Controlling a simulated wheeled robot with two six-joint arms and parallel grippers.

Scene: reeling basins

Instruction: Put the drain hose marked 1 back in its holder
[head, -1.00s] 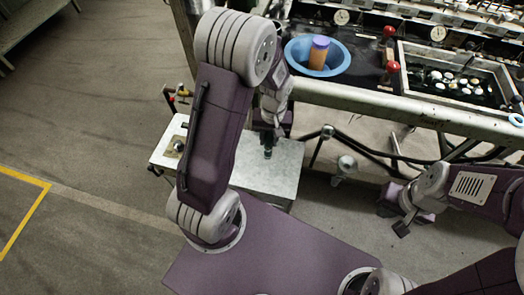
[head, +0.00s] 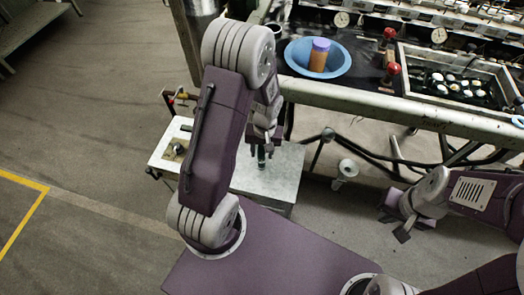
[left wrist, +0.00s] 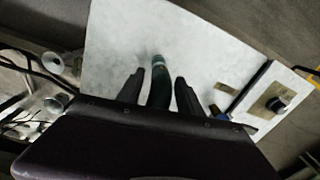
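A dark green hose (left wrist: 159,70) with a pale ring near its end shows in the left wrist view, over a light metal box top. My left gripper (left wrist: 158,92) is open, with one finger on each side of the hose and a narrow gap to each. In the head view my left gripper (head: 262,160) points down over the metal box (head: 275,180), and my arm hides much around it. My right gripper (head: 394,228) is open and empty at the right, below the bench. I cannot read a mark 1 or make out the holder.
The bench frame (head: 400,103) crosses above, carrying a blue bowl (head: 295,58) with an orange, purple-capped jar (head: 320,56), and a basin (head: 450,85). A white cylindrical fitting (head: 346,169) and dark pipes stand under the bench. The floor at left is clear.

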